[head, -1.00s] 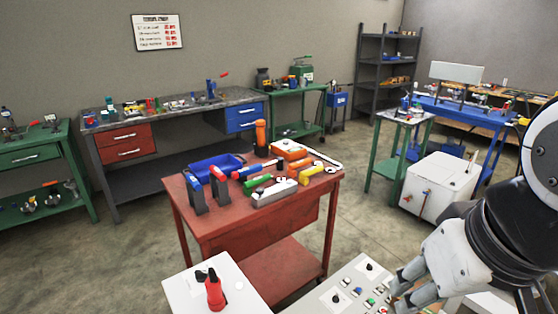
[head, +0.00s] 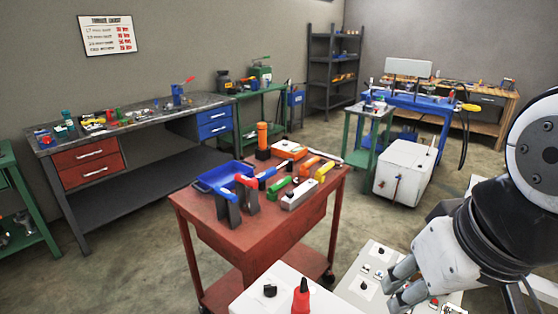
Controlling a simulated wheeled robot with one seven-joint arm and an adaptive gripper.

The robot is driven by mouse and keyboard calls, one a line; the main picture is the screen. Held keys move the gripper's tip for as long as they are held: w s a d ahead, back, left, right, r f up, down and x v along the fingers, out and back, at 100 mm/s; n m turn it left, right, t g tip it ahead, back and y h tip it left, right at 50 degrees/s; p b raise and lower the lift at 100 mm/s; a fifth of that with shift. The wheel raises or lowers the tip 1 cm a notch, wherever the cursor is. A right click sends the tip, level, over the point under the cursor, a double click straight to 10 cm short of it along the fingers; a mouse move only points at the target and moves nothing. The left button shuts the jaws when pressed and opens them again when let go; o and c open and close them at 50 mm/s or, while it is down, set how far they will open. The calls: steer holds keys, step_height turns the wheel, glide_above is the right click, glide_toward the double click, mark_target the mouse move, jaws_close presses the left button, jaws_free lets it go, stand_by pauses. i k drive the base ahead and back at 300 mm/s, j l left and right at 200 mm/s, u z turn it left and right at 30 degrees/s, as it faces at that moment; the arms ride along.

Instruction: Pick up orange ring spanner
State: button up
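A small orange tool (head: 308,164) lies on the red cart (head: 235,235), among other tools toward its right back. It may be the orange ring spanner, but it is too small to make out a ring end. My gripper (head: 389,292) hangs at the lower right, nearer to me than the cart and well apart from the orange tool. Its two fingers stand apart with nothing visible between them, so it looks open and empty.
The cart also bears a blue tray (head: 225,173), an orange box (head: 288,149), an orange-topped cylinder (head: 262,140), a yellow tool (head: 324,171) and a grey block (head: 298,194). A white panel with a red knob (head: 300,297) is at the front.

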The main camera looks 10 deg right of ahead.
mark_target(307, 165)
steer(key=i+j+z, duration=0.2)
steer(key=j+z, duration=0.15)
steer(key=j, duration=0.5)
steer(key=i+j+z, duration=0.15)
steer(key=j+z, duration=0.15)
steer(key=j, duration=0.6)
steer(key=j+z, duration=0.35)
steer(key=j, duration=0.55)
steer(key=i+j+z, duration=0.15)
steer(key=j, duration=0.25)
steer(key=i+j+z, duration=0.1)
steer(key=j, duration=0.3)
steer(key=i+j+z, duration=0.15)
steer(key=j, duration=0.3)
steer(key=i+j+z, duration=0.1)
steer(key=j, duration=0.35)
steer(key=i, duration=0.05)
